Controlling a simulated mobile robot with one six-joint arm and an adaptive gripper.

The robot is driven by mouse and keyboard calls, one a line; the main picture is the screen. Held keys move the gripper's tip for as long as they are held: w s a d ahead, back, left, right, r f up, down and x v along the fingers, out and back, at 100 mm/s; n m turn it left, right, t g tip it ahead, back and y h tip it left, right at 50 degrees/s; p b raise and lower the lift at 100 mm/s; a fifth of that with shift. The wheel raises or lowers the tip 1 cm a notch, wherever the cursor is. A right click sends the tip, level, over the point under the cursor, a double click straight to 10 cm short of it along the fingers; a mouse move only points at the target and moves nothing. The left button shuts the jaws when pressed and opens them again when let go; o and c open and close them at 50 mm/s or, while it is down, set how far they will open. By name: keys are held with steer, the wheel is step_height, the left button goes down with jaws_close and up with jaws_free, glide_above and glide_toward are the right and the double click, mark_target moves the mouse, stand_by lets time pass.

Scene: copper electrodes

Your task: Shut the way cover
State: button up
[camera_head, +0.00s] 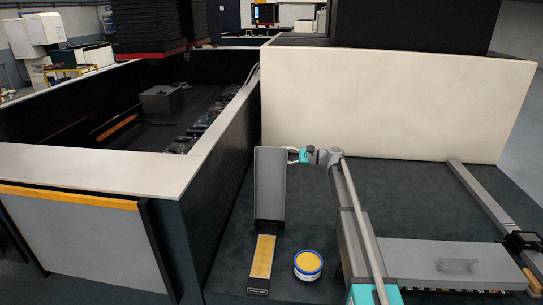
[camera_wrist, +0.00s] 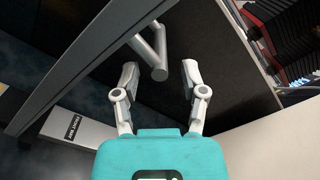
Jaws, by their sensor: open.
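The grey way cover (camera_head: 269,188) stands open and upright at the back end of a narrow base with a yellow strip (camera_head: 263,257). In the wrist view the cover (camera_wrist: 75,62) crosses the upper left, and its round bar handle (camera_wrist: 157,62) sticks out towards my gripper (camera_wrist: 160,75). My gripper is open, and the handle's end appears between its fingertips; I cannot tell whether they touch it. In the head view my gripper (camera_head: 291,155) is at the cover's upper right edge. A light box end (camera_wrist: 75,129) with a "FRONT WAY" label lies at lower left.
A blue and white tub with yellow contents (camera_head: 308,264) stands right of the base. A flat grey lid with a handle (camera_head: 450,262) lies at lower right. A dark wall with a pale top (camera_head: 222,130) runs along the left. A cream panel (camera_head: 390,100) closes the back.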

mark_target(276, 155)
steer(key=shift+a, duration=2.05)
jaws_close()
